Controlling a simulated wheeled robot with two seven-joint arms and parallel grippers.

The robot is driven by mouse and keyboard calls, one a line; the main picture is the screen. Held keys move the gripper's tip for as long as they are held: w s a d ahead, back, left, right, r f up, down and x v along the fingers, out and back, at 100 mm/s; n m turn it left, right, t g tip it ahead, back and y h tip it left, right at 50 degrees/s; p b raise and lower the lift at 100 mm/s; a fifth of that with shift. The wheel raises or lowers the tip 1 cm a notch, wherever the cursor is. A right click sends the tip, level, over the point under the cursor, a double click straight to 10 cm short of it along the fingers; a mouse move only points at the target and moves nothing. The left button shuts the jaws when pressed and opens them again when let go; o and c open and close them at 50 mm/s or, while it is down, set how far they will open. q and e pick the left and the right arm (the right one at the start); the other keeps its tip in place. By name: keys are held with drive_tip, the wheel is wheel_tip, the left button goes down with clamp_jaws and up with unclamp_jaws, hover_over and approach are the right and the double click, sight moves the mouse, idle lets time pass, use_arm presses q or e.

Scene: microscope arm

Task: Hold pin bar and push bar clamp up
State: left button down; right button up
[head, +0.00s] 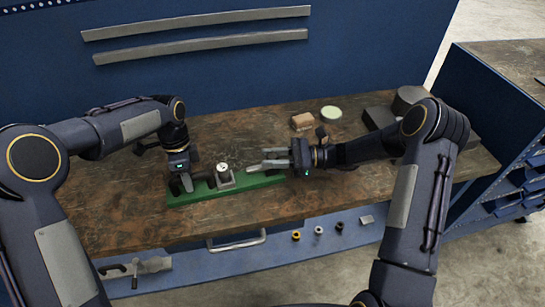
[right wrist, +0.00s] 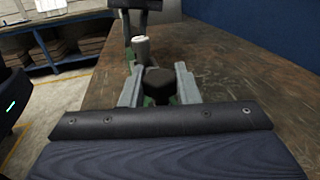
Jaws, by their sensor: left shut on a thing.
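A green base (head: 262,187) lies on the bench, with a grey metal fitting (head: 225,180) and an upright round post with a pale top (head: 223,168) on it. The post also shows in the right wrist view (right wrist: 141,48). My left gripper (head: 181,183) points down at the base's left end, shut on what looks like the dark pin bar, mostly hidden. My right gripper (head: 260,164) is open and points left, just right of the post. In the right wrist view a dark block (right wrist: 160,85), perhaps the bar clamp, shows between its fingers; contact is unclear.
A brown block (head: 302,121), a round pale-green-topped tin (head: 331,114) and dark boxes (head: 378,118) stand at the bench's back right. A blue panel with two grey rails (head: 200,46) rises behind. The bench left of the base is clear.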

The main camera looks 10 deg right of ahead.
sight(254, 167)
clamp_jaws()
drive_tip(key=a, duration=0.5)
drive_tip(key=shift+s+a, duration=0.2)
drive_tip(key=shift+a, duration=0.15)
use_arm(q)
drive_tip(key=shift+d, duration=0.1)
use_arm(e)
drive_tip(key=o, duration=0.8)
unclamp_jaws()
drive_tip(key=shift+c, duration=0.2)
drive_tip(key=shift+d, duration=0.1)
drive_tip(key=d, duration=0.4)
drive_tip(key=s+d, duration=0.1)
drive_tip(key=d, duration=0.3)
drive_tip(key=s+d, duration=0.1)
drive_tip(key=d, duration=0.2)
drive_tip(key=shift+s+d, duration=0.15)
drive_tip(key=shift+d, duration=0.25)
